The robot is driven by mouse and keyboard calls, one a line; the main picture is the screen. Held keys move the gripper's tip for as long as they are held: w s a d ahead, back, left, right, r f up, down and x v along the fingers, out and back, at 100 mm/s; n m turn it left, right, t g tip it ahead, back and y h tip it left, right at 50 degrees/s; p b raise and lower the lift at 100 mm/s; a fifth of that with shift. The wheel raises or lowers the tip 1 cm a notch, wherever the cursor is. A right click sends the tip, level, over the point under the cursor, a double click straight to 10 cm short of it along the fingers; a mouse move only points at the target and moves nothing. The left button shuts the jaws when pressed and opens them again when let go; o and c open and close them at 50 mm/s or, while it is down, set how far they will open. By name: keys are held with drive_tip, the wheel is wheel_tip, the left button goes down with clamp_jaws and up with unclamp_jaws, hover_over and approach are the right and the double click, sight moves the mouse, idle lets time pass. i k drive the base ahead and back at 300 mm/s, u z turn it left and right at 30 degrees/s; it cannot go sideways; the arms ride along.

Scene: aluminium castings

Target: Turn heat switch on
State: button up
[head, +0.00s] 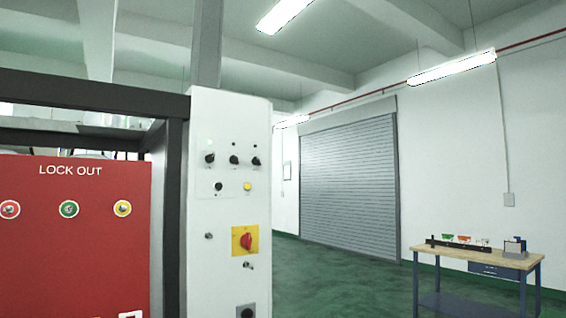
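A white control panel (228,140) stands upright at the left centre in the head view. Three black knobs sit in its upper row: left (210,159), middle (234,160) and right (256,161). Below are another black knob (218,187) and a yellow button (247,187). A red rotary switch (246,241) sits on a yellow plate. No label is readable, so I cannot tell which control is the heat switch. My gripper is not in view.
A red LOCK OUT board (75,240) with round red, green and yellow items hangs left of the panel, within a dark frame (90,95). Green floor (340,285) is clear to the right.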

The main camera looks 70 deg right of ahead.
sight(256, 161)
drive_tip(key=u, duration=1.05)
drive_tip(key=k, duration=0.1)
drive_tip(key=z, duration=1.85)
drive_tip(key=i, duration=0.75)
drive_tip(key=u, duration=0.05)
drive_tip(key=k, duration=0.6)
drive_tip(key=u, duration=0.15)
